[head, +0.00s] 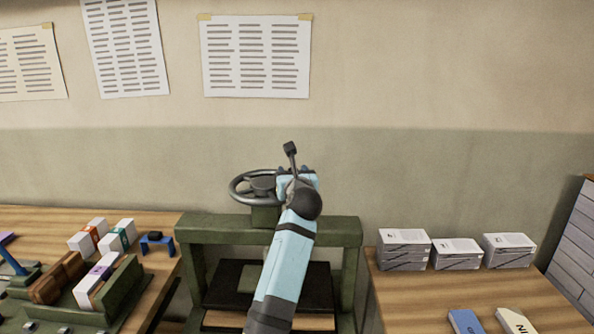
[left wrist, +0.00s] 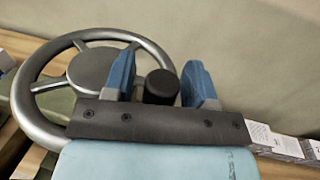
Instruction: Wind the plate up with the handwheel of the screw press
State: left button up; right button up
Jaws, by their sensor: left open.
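The green screw press (head: 340,232) stands in a gap between two wooden worktops. Its dark grey handwheel (head: 236,190) sits above the crossbeam, and it also shows in the left wrist view (left wrist: 24,95). A dark plate (head: 222,273) lies below the crossbeam, partly hidden by my left arm. My left gripper (head: 297,172) is at the right side of the wheel. In the left wrist view its blue fingers (left wrist: 160,82) are open, one on each side of the wheel's black upright knob (left wrist: 161,87). I cannot tell whether they touch it. My right gripper is not in view.
Three stacks of printed paper (head: 404,250) stand on the right worktop (head: 430,300), with blue and white boxes at its front. The left worktop (head: 40,218) holds a green tray (head: 122,290), small banded blocks (head: 118,235) and a blue-black tool (head: 157,243). The wall is behind the press.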

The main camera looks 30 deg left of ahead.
pick_arm(q)
jog(key=shift+s+r, duration=0.1)
grip_shut()
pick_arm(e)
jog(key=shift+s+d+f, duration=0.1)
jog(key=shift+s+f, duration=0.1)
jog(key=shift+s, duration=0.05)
